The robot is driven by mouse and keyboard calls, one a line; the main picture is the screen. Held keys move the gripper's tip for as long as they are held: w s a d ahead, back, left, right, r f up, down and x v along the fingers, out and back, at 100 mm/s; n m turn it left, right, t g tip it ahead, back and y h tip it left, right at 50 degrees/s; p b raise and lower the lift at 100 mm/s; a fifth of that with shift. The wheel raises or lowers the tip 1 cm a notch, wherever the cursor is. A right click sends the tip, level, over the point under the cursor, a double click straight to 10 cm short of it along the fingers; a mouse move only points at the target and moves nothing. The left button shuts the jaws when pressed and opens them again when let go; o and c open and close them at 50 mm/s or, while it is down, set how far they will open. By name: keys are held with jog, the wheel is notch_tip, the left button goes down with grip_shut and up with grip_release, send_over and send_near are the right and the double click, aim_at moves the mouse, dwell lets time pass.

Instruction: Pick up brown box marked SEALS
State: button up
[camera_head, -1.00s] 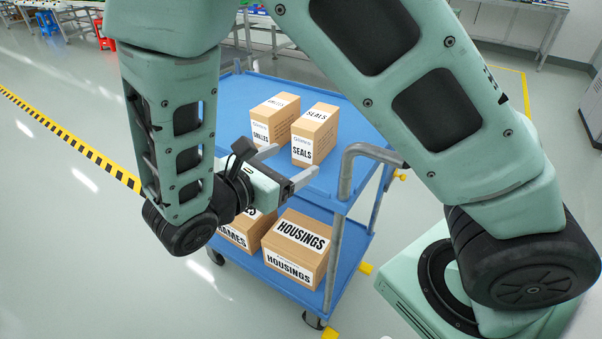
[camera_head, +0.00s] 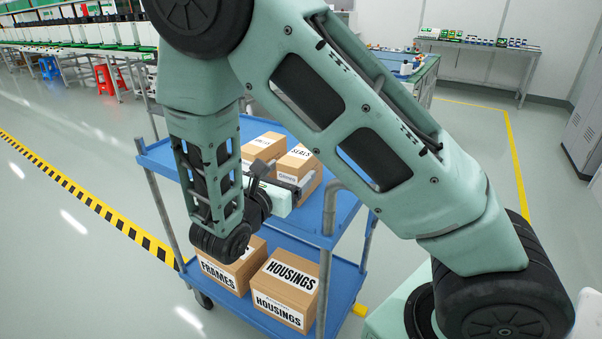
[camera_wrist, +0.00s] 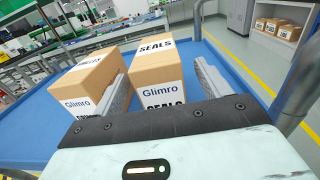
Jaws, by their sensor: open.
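The brown box marked SEALS (camera_head: 298,161) stands upright on the blue top shelf of a cart, partly hidden by my gripper in the head view. In the wrist view the SEALS box (camera_wrist: 157,76) lies ahead, between my two grey fingers. My gripper (camera_wrist: 161,72) is open, with its left finger in the gap beside the neighbouring box and its right finger right of the SEALS box. I cannot tell whether either finger touches a box.
A second brown Glimro box (camera_wrist: 88,78) stands close left of the SEALS box. The cart's lower shelf holds boxes marked FRAMES (camera_head: 232,268) and HOUSINGS (camera_head: 286,290). A grey cart handle (camera_head: 329,208) rises near my arm. The top shelf has bare room at right.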

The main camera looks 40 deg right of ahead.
jog(key=x, duration=0.5)
jog(key=shift+w+d+r, duration=0.1)
jog(key=c, duration=1.3)
